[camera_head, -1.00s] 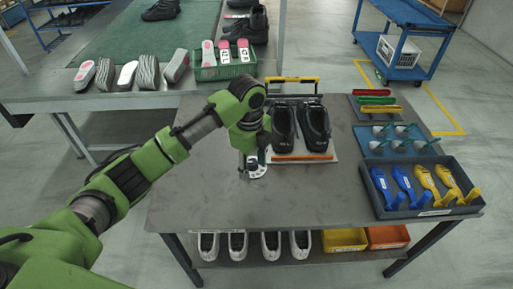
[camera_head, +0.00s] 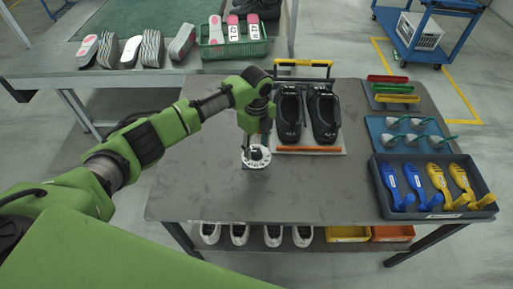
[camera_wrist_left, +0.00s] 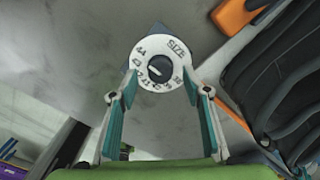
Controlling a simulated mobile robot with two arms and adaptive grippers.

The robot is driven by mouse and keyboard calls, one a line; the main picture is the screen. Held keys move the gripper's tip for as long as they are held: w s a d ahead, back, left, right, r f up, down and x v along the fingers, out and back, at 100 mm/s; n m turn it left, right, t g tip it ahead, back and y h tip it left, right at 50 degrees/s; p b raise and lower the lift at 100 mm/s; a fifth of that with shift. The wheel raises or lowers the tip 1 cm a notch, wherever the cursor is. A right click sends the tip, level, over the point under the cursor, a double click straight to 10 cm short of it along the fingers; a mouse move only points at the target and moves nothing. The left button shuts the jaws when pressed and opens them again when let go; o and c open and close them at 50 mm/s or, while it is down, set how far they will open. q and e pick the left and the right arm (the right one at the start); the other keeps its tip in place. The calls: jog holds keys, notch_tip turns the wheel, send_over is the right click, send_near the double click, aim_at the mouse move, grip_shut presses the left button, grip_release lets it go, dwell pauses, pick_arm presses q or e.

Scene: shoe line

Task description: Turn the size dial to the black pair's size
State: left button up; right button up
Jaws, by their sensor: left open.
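The size dial (camera_head: 256,162) is a round white disc with a dark centre, lying on the grey table in front of the black pair. In the left wrist view, the dial (camera_wrist_left: 178,58) shows "SIZE" and several numbers around a dark knob (camera_wrist_left: 159,70) with a white pointer mark. The numbers are too small to read surely. My right gripper is out of view.
A dark tray (camera_head: 440,214) with blue and yellow shoe-shaped tools is at the right. A blue mat (camera_head: 375,130) with several white-and-green tools lies behind it. The orange bar (camera_wrist_left: 235,18) is close right of the dial in the wrist view. Table left of the dial is clear.

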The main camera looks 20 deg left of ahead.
pick_arm(q)
jog(key=shift+f, duration=1.05)
jog(key=c, duration=1.1)
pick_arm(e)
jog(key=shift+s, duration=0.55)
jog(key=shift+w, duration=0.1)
